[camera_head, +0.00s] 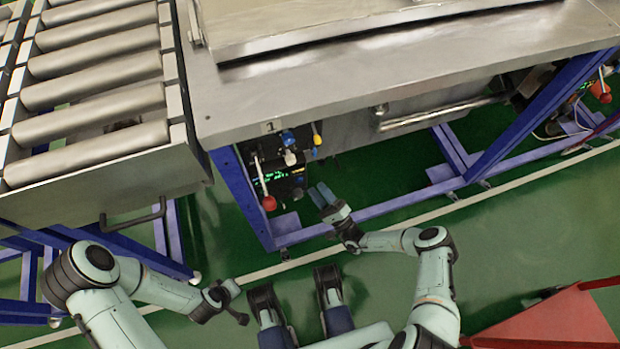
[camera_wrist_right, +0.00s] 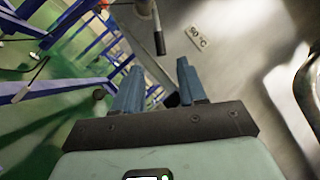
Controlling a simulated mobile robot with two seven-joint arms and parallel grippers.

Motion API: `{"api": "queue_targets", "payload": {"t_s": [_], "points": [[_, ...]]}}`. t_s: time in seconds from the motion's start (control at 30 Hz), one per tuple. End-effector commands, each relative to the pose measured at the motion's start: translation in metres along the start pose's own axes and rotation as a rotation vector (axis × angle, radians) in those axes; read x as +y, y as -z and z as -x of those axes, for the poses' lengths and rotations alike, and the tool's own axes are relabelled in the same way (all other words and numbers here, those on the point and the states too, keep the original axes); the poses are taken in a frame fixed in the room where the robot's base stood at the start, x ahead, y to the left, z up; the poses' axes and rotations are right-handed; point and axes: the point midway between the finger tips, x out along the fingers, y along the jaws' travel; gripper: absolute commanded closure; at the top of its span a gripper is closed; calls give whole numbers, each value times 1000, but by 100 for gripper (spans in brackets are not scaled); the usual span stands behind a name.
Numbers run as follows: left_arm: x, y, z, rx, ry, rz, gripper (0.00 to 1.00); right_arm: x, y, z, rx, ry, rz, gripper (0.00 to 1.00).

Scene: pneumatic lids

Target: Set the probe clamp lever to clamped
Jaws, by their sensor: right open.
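Several small levers and knobs sit on the unit under the near end of the steel table: a red-knobbed lever (camera_head: 268,203), a yellow-tipped lever (camera_head: 317,139), a blue part (camera_head: 287,137) and a white knob (camera_head: 290,158). I cannot tell which is the probe clamp lever, or its setting. My right gripper (camera_head: 323,195) is open and empty, below and right of these levers. In the right wrist view its two blue fingers (camera_wrist_right: 158,82) are apart, with a black-ended rod (camera_wrist_right: 158,42) beyond them. My left gripper (camera_head: 232,299) is low at the left, its fingers unclear.
The steel table (camera_head: 258,92) overhangs the levers. Its blue frame (camera_head: 240,196) has a low rail below my right gripper. A roller conveyor (camera_head: 95,105) stands at the left. A 50 °C label (camera_wrist_right: 198,37) shows in the wrist view. Green floor is free in front.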

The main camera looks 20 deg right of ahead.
Motion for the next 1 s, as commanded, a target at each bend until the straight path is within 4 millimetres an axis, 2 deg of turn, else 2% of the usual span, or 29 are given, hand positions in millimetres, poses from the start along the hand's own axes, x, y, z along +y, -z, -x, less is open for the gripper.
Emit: {"api": "queue_targets", "payload": {"t_s": [0.1,0.33,1.0], "points": [[5,5,4,17,-8,-5,100,0,0,26,4,-1,-1,59],[8,9,6,30,-14,-8,100,0,0,54,1,-1,-1,59],[8,9,7,30,-14,-8,100,0,0,58,0,0,-1,59]]}}
